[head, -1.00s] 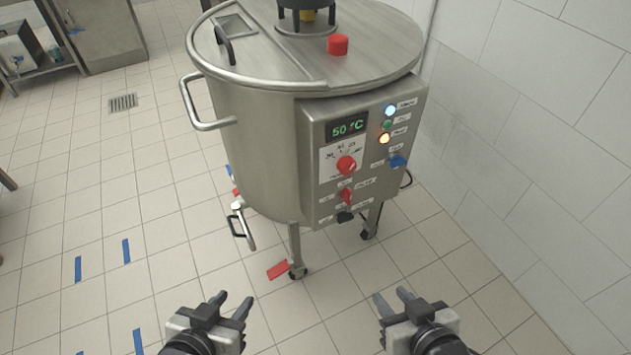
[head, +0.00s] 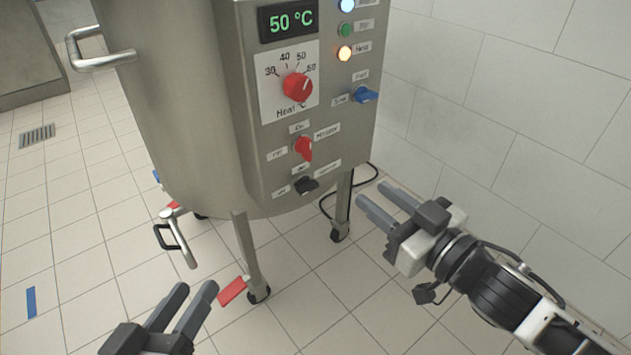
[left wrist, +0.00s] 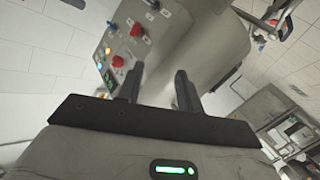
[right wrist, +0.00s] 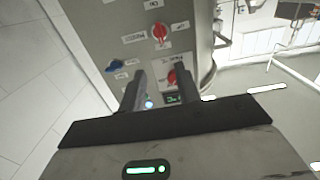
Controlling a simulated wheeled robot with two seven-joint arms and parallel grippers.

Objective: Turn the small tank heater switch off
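The steel tank (head: 165,110) carries a control panel (head: 262,190) with a green 50 °C display (head: 291,20). Below it are a red heat dial (head: 297,87), a red rotary switch (head: 304,148) and a black rotary switch (head: 306,186). The small switch labels are too blurred to read surely, so I cannot tell which is the heater switch. The lamp labelled Heat (head: 345,53) glows orange. My right gripper (head: 372,194) is open and empty, right of and below the panel. My left gripper (head: 192,292) is open and empty, low in front of the tank.
A blue switch (head: 365,94) sits at the panel's right side. A drain valve with a handle (head: 178,240) and a red-pedalled castor (head: 258,292) are near my left gripper. A black cable (head: 330,208) hangs behind. The tiled wall (head: 520,120) bounds the right.

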